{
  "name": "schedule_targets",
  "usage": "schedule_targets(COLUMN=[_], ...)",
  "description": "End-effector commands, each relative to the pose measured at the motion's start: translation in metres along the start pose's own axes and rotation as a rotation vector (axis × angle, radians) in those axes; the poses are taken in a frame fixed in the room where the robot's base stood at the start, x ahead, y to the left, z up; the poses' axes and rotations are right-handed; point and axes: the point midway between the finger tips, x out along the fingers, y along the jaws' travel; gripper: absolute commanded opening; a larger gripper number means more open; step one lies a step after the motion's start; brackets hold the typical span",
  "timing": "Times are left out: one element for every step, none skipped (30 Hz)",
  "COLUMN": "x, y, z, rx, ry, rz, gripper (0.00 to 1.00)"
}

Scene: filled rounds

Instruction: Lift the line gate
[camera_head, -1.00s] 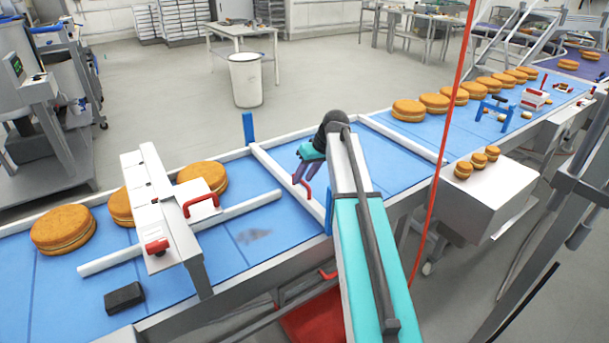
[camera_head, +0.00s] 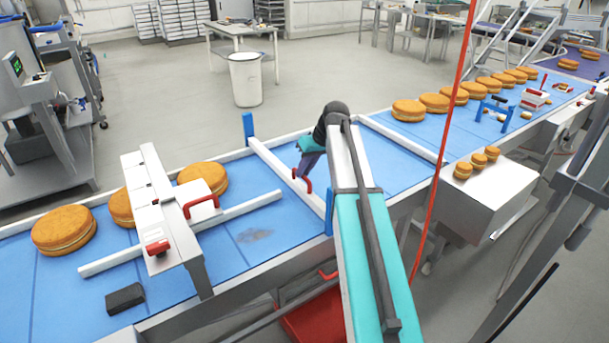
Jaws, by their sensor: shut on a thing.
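The line gate (camera_head: 270,161) is a white bar lying across the blue belt, between a blue post (camera_head: 248,127) at the far side and another blue post (camera_head: 329,214) at the near side. A red handle (camera_head: 308,185) stands on the bar. My gripper (camera_head: 301,175) is at the handle, with its dark fingers close together and shut on it. My arm comes from the front and hides part of the belt to the right. The exact contact is small and partly hidden.
Filled rounds (camera_head: 63,229) sit left of the gate near a white bridge-like unit (camera_head: 160,212) with a red handle. More rounds (camera_head: 409,110) line the belt at the right. A red cord (camera_head: 452,130) hangs right of my arm. A dark block (camera_head: 125,298) lies front left.

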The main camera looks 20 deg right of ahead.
Motion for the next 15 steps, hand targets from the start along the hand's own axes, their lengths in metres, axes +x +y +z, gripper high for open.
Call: schedule_targets(x=[-0.015,-0.021,-0.028,-0.034,-0.039,-0.047,-0.052,-0.056,-0.062,-0.066,-0.069,-0.072,-0.073,-0.074,-0.075], y=[-0.002,-0.004,-0.005,-0.006,-0.007,-0.009,-0.010,-0.011,-0.012,-0.013,-0.014,-0.015,-0.015,-0.015,-0.015], z=[-0.009,-0.012,-0.015,-0.017,-0.019,-0.022,-0.025,-0.026,-0.029,-0.030,-0.032,-0.033,-0.033,-0.033,-0.033], rx=[-0.001,-0.001,-0.001,-0.001,-0.001,-0.001,-0.001,-0.001,-0.001,-0.001,-0.001,-0.001,-0.001,-0.001,0.000], ry=[0.011,0.011,0.011,0.012,0.012,0.012,0.012,0.012,0.013,0.013,0.013,0.012,0.012,0.011,0.011], rz=[0.002,0.002,0.002,0.002,0.002,0.002,0.002,0.001,0.002,0.002,0.002,0.001,0.001,0.001,0.001], gripper=[0.00,0.00,0.00,0.00,0.00,0.00,0.00,0.00,0.00,0.00,0.00,0.00,0.00,0.00,0.00])
